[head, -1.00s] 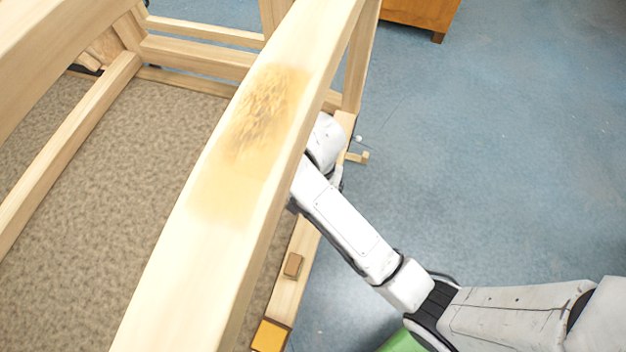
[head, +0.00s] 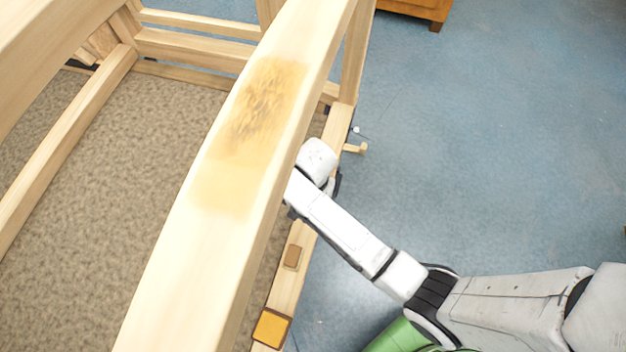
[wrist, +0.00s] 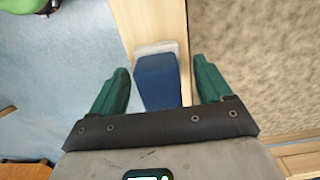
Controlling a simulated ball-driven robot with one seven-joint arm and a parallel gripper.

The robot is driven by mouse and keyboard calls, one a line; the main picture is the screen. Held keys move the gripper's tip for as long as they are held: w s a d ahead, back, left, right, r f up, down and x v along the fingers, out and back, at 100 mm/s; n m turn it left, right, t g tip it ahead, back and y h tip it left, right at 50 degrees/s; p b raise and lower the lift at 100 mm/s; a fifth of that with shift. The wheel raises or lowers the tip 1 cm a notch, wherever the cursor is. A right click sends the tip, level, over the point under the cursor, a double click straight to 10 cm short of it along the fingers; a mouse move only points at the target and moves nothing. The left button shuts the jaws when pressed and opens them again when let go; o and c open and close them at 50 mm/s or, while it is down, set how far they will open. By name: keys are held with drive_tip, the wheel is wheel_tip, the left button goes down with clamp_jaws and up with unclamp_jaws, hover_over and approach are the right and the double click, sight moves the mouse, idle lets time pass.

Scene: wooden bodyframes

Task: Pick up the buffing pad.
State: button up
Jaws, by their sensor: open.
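A blue block with a pale grey layer at its far end, which looks like the buffing pad (wrist: 157,80), is on the wooden rail (wrist: 152,22) in the wrist view. My gripper (wrist: 161,68) has its two green fingers spread on either side of the block. In the head view my gripper and the blue block are hidden behind the large upper beam (head: 180,270); only my white arm shows.
The upper beam, with a rough brown patch (head: 258,105), stands close to my arm. A small brown block (head: 292,256) and a yellow-orange block (head: 271,327) are on the lower rail (head: 285,290). A small wooden peg (head: 356,148) juts from the frame. Blue floor is clear on the right.

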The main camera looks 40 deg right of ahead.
drive_tip(key=c, duration=1.1)
drive_tip(key=shift+c, duration=0.2)
drive_tip(key=shift+r, duration=0.5)
wheel_tip(320, 180, up, 2)
drive_tip(key=shift+w+r, duration=0.1)
drive_tip(key=shift+r, duration=0.05)
drive_tip(key=s+d+r, duration=0.2)
drive_tip(key=s+r, duration=0.7)
drive_tip(key=s, duration=0.5)
drive_tip(key=shift+r+b, duration=0.35)
drive_tip(key=shift+r, duration=0.05)
